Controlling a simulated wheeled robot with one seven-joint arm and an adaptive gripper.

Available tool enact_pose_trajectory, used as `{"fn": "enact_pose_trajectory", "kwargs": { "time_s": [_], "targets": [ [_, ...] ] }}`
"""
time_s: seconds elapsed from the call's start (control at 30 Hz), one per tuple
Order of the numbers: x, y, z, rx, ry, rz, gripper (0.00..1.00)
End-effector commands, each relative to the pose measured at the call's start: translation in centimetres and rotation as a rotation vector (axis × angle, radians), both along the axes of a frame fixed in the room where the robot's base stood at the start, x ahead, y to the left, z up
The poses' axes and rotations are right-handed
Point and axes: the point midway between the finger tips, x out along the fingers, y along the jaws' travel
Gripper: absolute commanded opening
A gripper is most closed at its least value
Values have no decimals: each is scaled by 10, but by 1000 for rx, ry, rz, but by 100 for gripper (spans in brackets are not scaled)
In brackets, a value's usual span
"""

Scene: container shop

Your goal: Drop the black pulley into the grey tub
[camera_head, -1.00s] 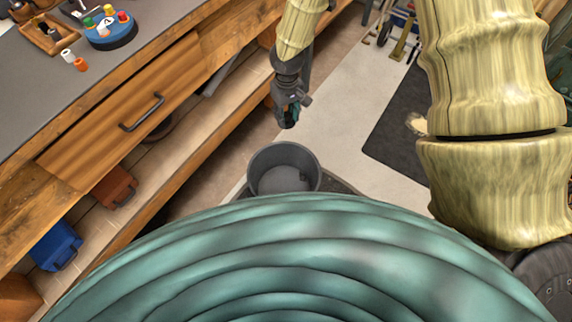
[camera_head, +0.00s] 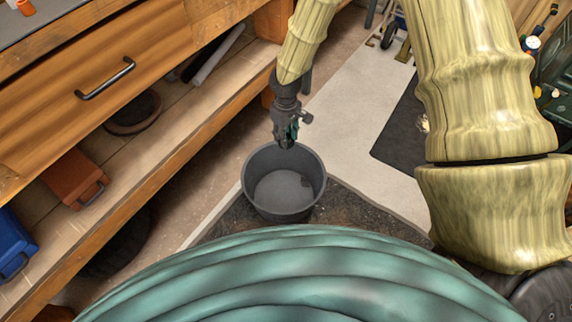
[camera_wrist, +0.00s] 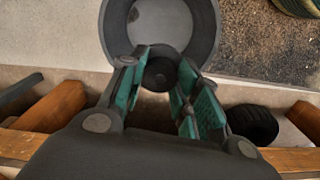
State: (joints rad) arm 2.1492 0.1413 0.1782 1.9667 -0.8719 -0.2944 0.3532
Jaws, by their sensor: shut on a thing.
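The grey tub (camera_head: 284,207) stands on the floor in front of my body, open side up; its floor looks bare. In the wrist view the tub (camera_wrist: 204,24) fills the top middle. My gripper (camera_head: 288,143) points down over the tub's far rim. In the wrist view my gripper (camera_wrist: 161,78) is shut on the black pulley (camera_wrist: 160,74), a small dark round thing between the teal finger pads. The pulley overlaps the tub's near rim in that view. In the head view the fingers hide the pulley. Its height above the rim is hard to tell.
A wooden workbench (camera_head: 130,62) with a lower shelf runs along the left. An orange-brown box (camera_head: 74,178) and a blue box (camera_head: 14,245) sit there. A dark mat (camera_head: 402,125) lies right of the tub. Pale floor (camera_head: 350,100) beyond the tub is clear.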

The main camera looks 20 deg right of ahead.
Motion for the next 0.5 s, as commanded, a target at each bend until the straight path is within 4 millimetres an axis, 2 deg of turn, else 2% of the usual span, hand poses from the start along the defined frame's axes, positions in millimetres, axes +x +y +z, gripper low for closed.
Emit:
{"fn": "enact_pose_trajectory", "kwargs": {
  "time_s": [0.03,0.5],
  "targets": [
    [2,0,-21,0,-1,11,1],
    [13,-5,-118,-1,0,125,1]
  ]
}}
